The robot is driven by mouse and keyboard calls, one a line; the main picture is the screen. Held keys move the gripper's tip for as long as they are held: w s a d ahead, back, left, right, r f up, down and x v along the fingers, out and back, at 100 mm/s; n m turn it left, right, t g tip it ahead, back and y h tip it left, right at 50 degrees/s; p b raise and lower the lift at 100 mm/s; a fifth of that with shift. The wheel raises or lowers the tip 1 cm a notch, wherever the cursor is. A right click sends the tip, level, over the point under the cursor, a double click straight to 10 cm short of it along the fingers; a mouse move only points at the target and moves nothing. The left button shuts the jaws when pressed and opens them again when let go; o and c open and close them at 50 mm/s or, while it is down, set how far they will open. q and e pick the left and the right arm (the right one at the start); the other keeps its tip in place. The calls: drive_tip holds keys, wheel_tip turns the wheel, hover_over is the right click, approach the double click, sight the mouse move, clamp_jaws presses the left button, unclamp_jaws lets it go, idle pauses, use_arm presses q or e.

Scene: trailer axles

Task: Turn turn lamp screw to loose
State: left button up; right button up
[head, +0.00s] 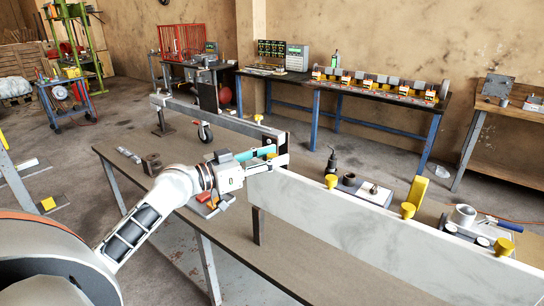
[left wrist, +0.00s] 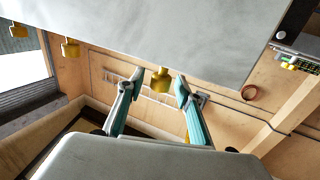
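A long pale panel (head: 350,210) stands on edge on the near table, with yellow knob-like screws along its top, such as one in the middle (head: 331,181) and one further right (head: 408,210). My left gripper (head: 280,153) is at the panel's far left end. In the left wrist view, its two teal fingers (left wrist: 160,84) are apart, with a yellow screw (left wrist: 161,80) between or just beyond the tips. Small gaps show on both sides of it. In the head view the gripper mostly hides this screw. My right gripper is in neither view.
The near table (head: 300,262) has bare brown surface in front of the panel. A metal block (head: 152,163) lies at its left end. Behind the panel are a black bottle-like item (head: 332,160) and a yellow block (head: 416,190). A blue-legged bench (head: 385,97) stands behind.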

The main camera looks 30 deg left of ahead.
use_arm(q)
drive_tip(key=shift+s, duration=0.1)
drive_tip(key=shift+s+a+f, duration=0.1)
drive_tip(key=shift+s+a, duration=0.1)
drive_tip(key=shift+s, duration=0.1)
drive_tip(key=v, duration=1.1)
idle(0.3)
drive_tip(key=s+d+f+n+g+y, duration=0.1)
drive_tip(key=s+f+y, duration=0.1)
drive_tip(key=f, duration=1.1)
drive_tip(key=s+d+f+n+g+y, duration=0.1)
drive_tip(key=d+f+g+y, duration=0.1)
drive_tip(key=f, duration=1.1)
drive_tip(key=s+d+f+g, duration=0.1)
drive_tip(key=s+d+f, duration=0.4)
drive_tip(key=d+f, duration=0.3)
drive_tip(key=s+d+f+m+g, duration=0.1)
drive_tip(key=s+d+f, duration=0.4)
drive_tip(key=d+f, duration=0.4)
drive_tip(key=shift+s+d+g+y, duration=0.3)
drive_tip(key=shift+d+y, duration=0.1)
drive_tip(key=shift+d, duration=0.7)
